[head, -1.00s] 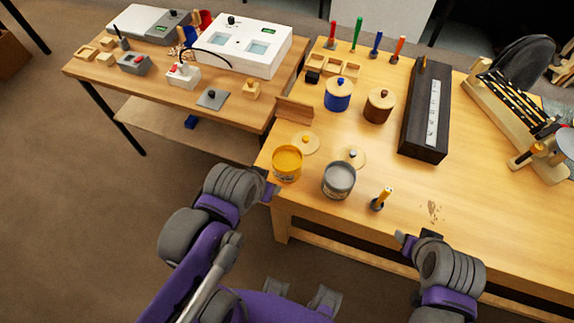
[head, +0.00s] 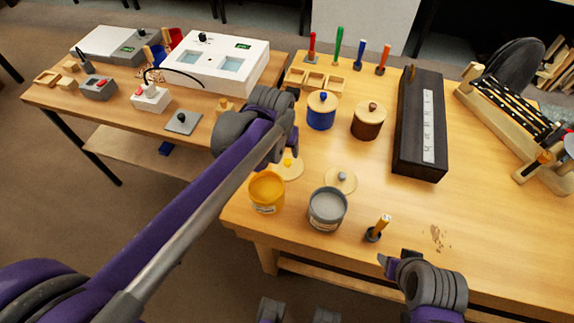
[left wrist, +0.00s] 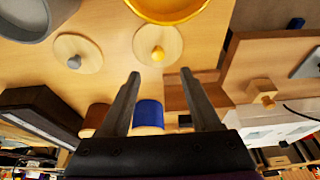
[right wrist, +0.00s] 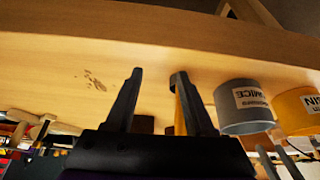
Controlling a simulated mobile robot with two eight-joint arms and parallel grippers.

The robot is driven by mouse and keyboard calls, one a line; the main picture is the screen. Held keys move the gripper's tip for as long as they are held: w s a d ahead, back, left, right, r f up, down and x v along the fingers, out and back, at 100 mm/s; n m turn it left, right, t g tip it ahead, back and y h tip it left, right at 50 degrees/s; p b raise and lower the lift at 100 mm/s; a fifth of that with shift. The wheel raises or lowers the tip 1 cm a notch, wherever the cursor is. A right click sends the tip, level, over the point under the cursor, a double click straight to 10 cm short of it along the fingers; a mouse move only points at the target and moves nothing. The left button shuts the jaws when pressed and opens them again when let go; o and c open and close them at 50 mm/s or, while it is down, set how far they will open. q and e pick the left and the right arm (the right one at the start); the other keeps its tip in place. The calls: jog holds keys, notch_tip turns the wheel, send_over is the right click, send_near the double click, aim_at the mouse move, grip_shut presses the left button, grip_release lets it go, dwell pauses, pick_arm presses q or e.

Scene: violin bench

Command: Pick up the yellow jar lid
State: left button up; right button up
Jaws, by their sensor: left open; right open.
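The yellow jar lid is a round pale wooden disc (head: 293,172) with a yellow knob, lying on the bench just behind the open yellow jar (head: 267,193). In the left wrist view the whole lid (left wrist: 154,50) shows, next to the yellow jar's rim (left wrist: 170,8). My left gripper (head: 285,140) hovers above and behind the lid, and its arm partly covers that area in the head view. In the left wrist view its two fingers (left wrist: 162,95) are apart with nothing between them, pointing toward the lid. My right gripper (head: 393,262) is open near the bench's front edge.
A similar lid with a grey knob (head: 341,180) lies beside the grey jar (head: 327,208). Lidded blue (head: 321,112) and brown (head: 368,121) jars stand behind. A brush in a small holder (head: 377,229) stands front right. A long dark box (head: 419,125) lies further right.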

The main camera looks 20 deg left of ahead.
aim_at(288, 161)
pick_arm(q)
jog(key=b+x, duration=0.1)
jog(key=x, duration=0.7)
jog(key=shift+d+f, duration=0.2)
jog(key=shift+s, duration=0.1)
grip_shut()
